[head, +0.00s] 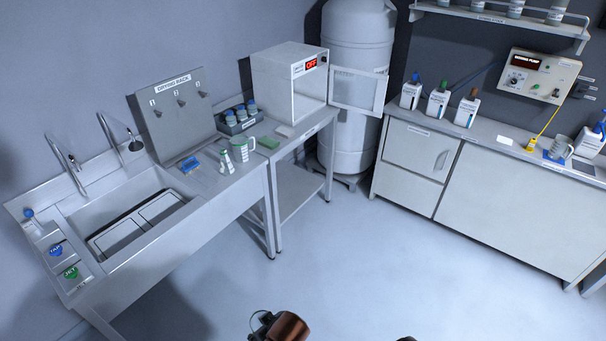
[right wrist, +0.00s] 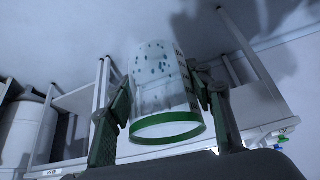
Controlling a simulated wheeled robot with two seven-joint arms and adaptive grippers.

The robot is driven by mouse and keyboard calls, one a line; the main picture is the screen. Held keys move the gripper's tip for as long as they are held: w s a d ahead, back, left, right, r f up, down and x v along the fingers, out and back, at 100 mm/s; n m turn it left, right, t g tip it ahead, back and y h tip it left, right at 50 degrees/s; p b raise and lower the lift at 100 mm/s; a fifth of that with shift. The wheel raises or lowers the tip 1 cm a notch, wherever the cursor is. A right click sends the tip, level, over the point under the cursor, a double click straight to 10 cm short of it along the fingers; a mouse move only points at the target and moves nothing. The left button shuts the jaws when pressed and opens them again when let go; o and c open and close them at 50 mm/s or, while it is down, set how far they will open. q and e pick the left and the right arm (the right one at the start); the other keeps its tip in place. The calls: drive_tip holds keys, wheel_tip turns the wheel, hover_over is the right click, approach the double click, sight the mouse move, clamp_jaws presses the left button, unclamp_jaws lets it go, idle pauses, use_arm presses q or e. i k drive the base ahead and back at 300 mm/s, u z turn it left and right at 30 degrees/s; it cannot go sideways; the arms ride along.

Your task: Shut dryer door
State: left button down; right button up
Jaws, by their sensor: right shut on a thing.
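The dryer (head: 290,85) is a white box with a red OFF display, on the table against the back wall. Its door (head: 358,91) stands open, swung out to the right, and the front shows a pale interior. My right gripper (right wrist: 165,105) is shut on a clear vessel (right wrist: 160,85) with a green rim and dark droplet-like specks; one finger lies on each side. The vessel hides part of the background. The right gripper's fingers do not show in the head view, so its distance from the door cannot be told. My left gripper is not in view.
A rack of blue-capped bottles (head: 240,117) stands left of the dryer. A tall white tank (head: 355,60) is behind the open door. The sink (head: 130,215), a green-marked beaker (head: 243,148) and a flask (head: 226,162) are at left. The floor (head: 340,255) between the benches is clear.

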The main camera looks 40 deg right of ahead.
sight(298, 110)
drive_tip(key=z, duration=0.65)
drive_tip(key=i, duration=0.6)
drive_tip(key=z, duration=1.25)
drive_tip(key=i, duration=2)
drive_tip(key=u, duration=0.55)
